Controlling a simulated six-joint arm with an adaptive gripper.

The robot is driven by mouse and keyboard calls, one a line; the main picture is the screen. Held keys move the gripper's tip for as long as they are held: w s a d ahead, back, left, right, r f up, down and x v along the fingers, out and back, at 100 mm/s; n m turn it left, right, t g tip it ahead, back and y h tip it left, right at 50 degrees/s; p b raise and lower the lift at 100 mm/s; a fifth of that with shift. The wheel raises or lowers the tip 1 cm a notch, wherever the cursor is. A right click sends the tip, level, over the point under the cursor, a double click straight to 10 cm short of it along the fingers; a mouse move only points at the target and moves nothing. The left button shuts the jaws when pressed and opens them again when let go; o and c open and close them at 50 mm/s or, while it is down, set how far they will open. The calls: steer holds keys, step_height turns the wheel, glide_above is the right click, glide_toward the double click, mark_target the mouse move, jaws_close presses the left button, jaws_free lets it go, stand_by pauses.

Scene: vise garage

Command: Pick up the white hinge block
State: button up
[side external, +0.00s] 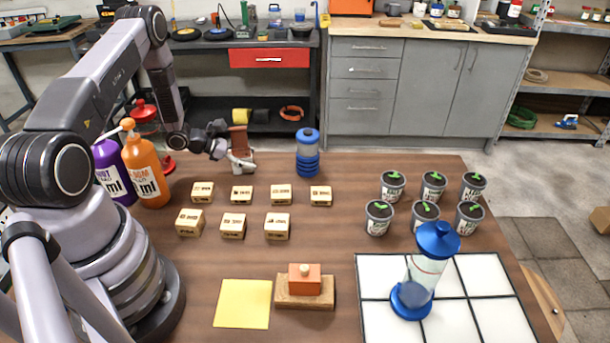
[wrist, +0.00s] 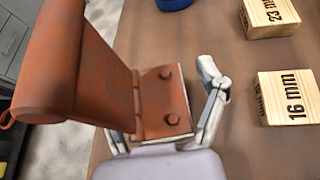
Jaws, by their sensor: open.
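The hinge block shows at the table's back left in the side view (side external: 239,139), with a rust-brown raised leaf and something pale below it. In the wrist view the rust-brown hinge (wrist: 160,105) is close. One leaf stands up and tilts left; the other lies flat with two bolt heads. A thin pale edge of the white block shows under the flat leaf. My gripper (wrist: 163,100) is open, with one finger right of the flat leaf and the other largely hidden behind the raised leaf. In the side view my gripper (side external: 232,155) is at the block; contact is unclear.
Several labelled wooden blocks (side external: 233,226) stand in front of the hinge. A blue jar (side external: 308,153) is to its right; orange (side external: 146,165) and purple bottles are to its left.

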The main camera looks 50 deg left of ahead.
steer(key=c, duration=1.2)
steer(key=shift+r, duration=0.1)
